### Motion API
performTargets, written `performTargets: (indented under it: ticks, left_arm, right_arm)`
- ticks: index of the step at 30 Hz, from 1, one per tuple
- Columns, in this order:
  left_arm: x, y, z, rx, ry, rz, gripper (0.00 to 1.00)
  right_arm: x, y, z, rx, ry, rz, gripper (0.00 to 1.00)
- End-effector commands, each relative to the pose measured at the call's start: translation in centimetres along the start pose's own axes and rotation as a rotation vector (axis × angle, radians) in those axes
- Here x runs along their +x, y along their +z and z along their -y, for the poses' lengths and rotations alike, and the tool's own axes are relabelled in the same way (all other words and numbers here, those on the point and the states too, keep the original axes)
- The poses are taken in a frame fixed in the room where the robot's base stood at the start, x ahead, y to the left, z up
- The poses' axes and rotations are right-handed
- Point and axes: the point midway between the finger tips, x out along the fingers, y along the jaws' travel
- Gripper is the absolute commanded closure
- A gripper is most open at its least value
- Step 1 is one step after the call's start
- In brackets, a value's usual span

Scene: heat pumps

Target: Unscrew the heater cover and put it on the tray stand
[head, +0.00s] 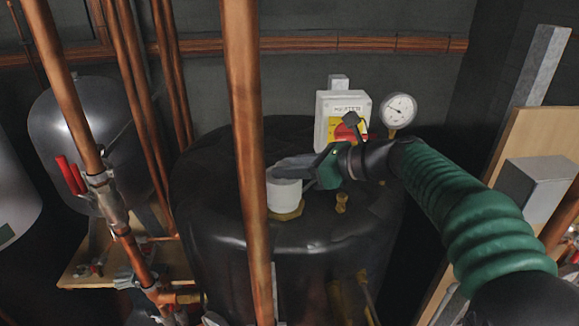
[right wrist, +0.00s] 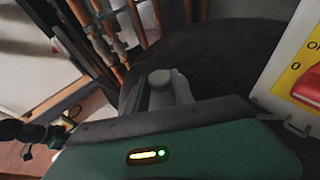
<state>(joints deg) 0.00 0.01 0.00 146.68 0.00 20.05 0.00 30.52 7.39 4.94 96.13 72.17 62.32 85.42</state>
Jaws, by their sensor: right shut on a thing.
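The heater cover (head: 284,196) is a white cylindrical cap. It stands upright at a brass hexagonal fitting (head: 287,213) on top of the black tank (head: 235,262). My right gripper (head: 288,172) reaches in from the right and is shut on the upper part of the cover. In the right wrist view the cover (right wrist: 160,98) shows as a pale round top between the fingers. A small black and green part at the left edge of the right wrist view looks like my left gripper (right wrist: 50,136); its fingers cannot be made out. I cannot identify the tray stand.
A vertical copper pipe (head: 245,120) stands in front of the tank, close left of the cover. Behind are a heater switch box (head: 343,118) with a red knob and a pressure gauge (head: 398,110). A small brass fitting (head: 341,203) sits right of the cover. A grey vessel (head: 80,130) stands left.

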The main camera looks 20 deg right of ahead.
Motion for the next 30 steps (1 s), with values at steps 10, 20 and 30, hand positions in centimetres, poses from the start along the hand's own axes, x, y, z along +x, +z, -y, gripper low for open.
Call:
performTargets:
  ticks: [10,20,30]
  left_arm:
    - [-0.5,-0.1,0.0,0.000,0.000,0.000,0.64]
    - [-1.9,-0.5,0.0,0.000,0.000,0.000,0.64]
    - [-1.7,-0.4,0.0,0.000,0.000,0.000,0.64]
  right_arm:
    - [-0.2,0.6,0.0,0.000,0.000,0.000,1.00]
    - [-0.9,2.4,0.0,0.000,0.000,0.000,1.00]
    - [-1.6,4.0,0.0,-0.001,0.000,0.000,1.00]
